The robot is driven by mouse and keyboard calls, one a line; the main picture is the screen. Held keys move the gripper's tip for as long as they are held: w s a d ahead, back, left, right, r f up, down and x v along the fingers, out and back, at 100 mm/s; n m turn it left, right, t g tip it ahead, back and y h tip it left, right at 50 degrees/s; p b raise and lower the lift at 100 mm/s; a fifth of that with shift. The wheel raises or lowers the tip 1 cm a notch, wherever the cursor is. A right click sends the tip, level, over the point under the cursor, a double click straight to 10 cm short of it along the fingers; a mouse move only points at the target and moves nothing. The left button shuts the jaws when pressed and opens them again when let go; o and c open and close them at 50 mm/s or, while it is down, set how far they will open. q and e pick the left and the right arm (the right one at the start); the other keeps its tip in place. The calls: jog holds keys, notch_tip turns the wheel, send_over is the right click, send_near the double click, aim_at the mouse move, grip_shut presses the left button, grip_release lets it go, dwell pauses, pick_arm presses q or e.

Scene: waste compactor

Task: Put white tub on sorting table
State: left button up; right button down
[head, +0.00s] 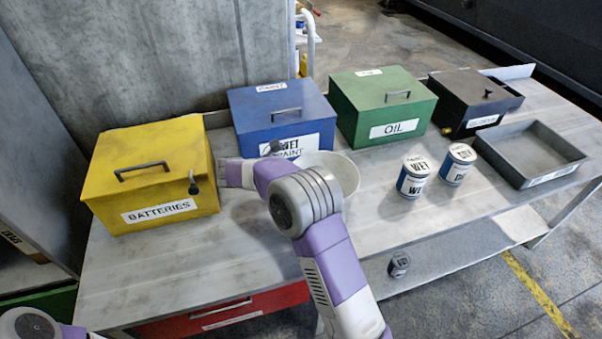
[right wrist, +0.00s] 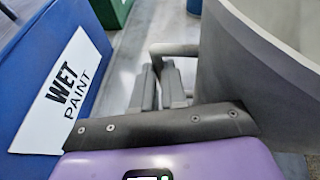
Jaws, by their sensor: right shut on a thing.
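The white tub (head: 342,170) is at the middle of the sorting table (head: 225,240), in front of the blue and green boxes and partly behind my right arm. In the right wrist view its wall (right wrist: 265,85) fills the right side. My right gripper (right wrist: 160,75) is close beside the wall, shut on the tub, apparently at a grey bracket-like handle. The head view hides its fingertips behind the arm. Whether the tub touches the tabletop cannot be told. Only a piece of my left arm shows at the lower left of the head view; its gripper is out of view.
A yellow batteries box (head: 150,180), blue paint box (head: 280,115), green oil box (head: 382,105) and black box (head: 470,100) line the back. Two paint cans (head: 413,178) (head: 457,165) and a grey tray (head: 535,125) stand right.

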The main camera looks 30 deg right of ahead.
jog(key=shift+f, duration=0.2)
jog(key=c, duration=1.6)
grip_release()
jog(key=shift+f, duration=0.1)
jog(key=o, duration=0.4)
jog(key=p+v, duration=0.3)
jog(key=v, duration=0.9)
jog(key=shift+r, duration=0.2)
